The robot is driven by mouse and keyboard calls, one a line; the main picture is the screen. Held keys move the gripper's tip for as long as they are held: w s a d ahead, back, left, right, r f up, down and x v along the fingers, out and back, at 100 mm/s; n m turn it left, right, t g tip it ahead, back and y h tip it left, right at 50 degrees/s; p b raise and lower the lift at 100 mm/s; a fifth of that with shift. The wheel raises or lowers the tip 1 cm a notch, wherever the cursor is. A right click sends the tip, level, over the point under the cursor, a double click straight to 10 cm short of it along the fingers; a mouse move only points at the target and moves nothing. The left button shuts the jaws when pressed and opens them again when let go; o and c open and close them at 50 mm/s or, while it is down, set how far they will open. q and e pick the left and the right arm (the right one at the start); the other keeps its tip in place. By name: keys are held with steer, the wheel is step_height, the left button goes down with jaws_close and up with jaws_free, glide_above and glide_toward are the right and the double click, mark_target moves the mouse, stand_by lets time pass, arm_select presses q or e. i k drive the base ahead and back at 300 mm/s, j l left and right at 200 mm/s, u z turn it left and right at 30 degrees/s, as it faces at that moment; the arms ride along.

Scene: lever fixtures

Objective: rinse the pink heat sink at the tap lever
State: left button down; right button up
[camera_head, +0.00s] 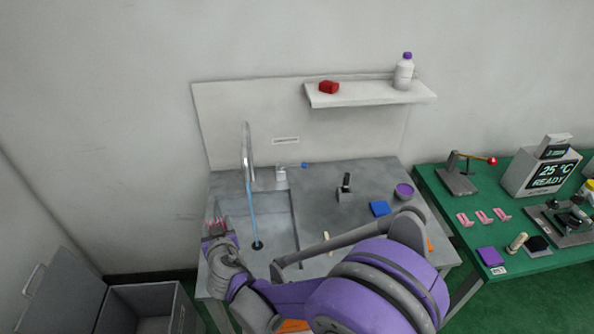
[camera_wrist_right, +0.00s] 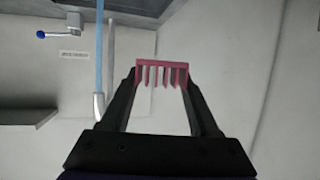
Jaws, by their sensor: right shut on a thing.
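The pink heat sink (camera_wrist_right: 162,66) is held between the fingertips of my right gripper (camera_wrist_right: 161,80), its fins showing in the wrist view. In the head view my right gripper (camera_head: 216,232) is at the left side of the sink basin (camera_head: 278,222), with only a little of the heat sink showing. A blue water stream (camera_head: 252,212) runs from the tap spout (camera_head: 247,150) to the drain. The heat sink is left of the stream, apart from it in the wrist view. The tap lever (camera_head: 292,168) has a blue knob. My left gripper is out of view.
A black-handled fixture (camera_head: 345,188), a blue block (camera_head: 380,208) and a purple cup (camera_head: 404,190) stand on the counter. A shelf (camera_head: 365,94) hangs above. A green table (camera_head: 452,200) with several pink parts is at the right. A grey bin (camera_head: 140,302) stands at lower left.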

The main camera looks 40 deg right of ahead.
mark_target(280, 166)
steer(key=l+z, duration=0.2)
steer(key=l, duration=0.7)
steer(key=i+l, duration=0.15)
steer(key=l, duration=0.2)
steer(key=i+l, duration=0.2)
steer(key=l, duration=0.15)
steer(key=k+z, duration=0.05)
